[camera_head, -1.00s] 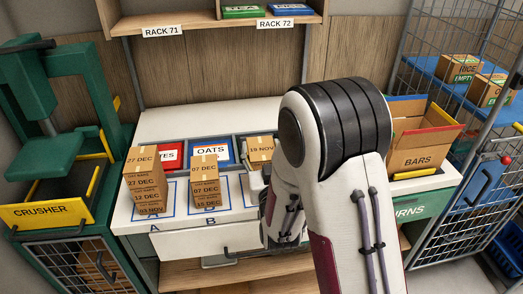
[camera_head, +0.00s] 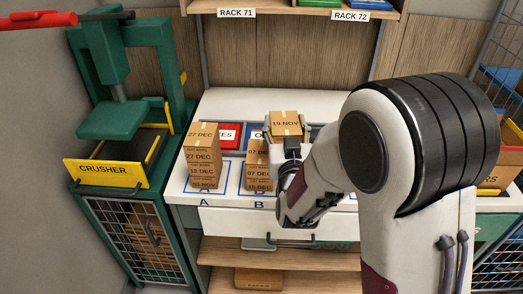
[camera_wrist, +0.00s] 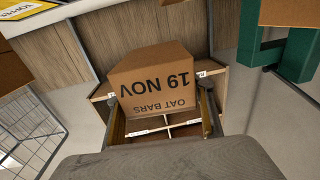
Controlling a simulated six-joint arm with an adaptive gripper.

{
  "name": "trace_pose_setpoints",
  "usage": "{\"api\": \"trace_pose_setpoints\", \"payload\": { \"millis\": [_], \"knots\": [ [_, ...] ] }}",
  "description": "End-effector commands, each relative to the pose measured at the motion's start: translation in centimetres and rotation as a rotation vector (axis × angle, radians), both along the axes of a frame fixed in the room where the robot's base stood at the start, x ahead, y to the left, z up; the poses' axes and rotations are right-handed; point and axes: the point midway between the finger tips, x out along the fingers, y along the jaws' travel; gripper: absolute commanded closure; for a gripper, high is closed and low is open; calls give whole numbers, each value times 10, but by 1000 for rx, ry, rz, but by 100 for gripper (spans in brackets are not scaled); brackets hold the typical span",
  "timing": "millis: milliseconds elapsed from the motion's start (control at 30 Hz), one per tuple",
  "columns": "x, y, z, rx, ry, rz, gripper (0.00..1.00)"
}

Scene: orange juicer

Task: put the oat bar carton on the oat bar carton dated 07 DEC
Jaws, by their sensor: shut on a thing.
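My gripper (camera_head: 287,136) is shut on a brown carton (camera_head: 285,121) marked 19 NOV. In the wrist view the held carton (camera_wrist: 153,82) reads OAT BARS 19 NOV, upside down in the picture, between the two fingers (camera_wrist: 161,115). The carton dated 07 DEC (camera_head: 256,151) tops the stack over mark B in the head view. My gripper and the held carton hide the right part of that stack. The held carton appears raised, up and to the right of the stack's top; whether they touch cannot be told.
Another carton stack (camera_head: 202,157) stands at mark A, with 27 DEC on top. Red and blue bins (camera_head: 228,135) lie behind the stacks. The green crusher (camera_head: 117,122) is at left and a shelf (camera_head: 290,28) hangs above. A white counter (camera_head: 240,103) is clear at the back.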

Motion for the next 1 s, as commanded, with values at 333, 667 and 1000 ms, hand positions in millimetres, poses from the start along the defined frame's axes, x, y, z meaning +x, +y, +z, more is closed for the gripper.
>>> {"api": "trace_pose_setpoints", "payload": {
  "millis": [333, 667, 1000],
  "knots": [
    [-4, 63, 57, 4, -5, -6, 75],
    [4, 64, 60, 0, 2, -87, 75],
    [4, 63, 55, 0, 0, -89, 75]
  ]
}}
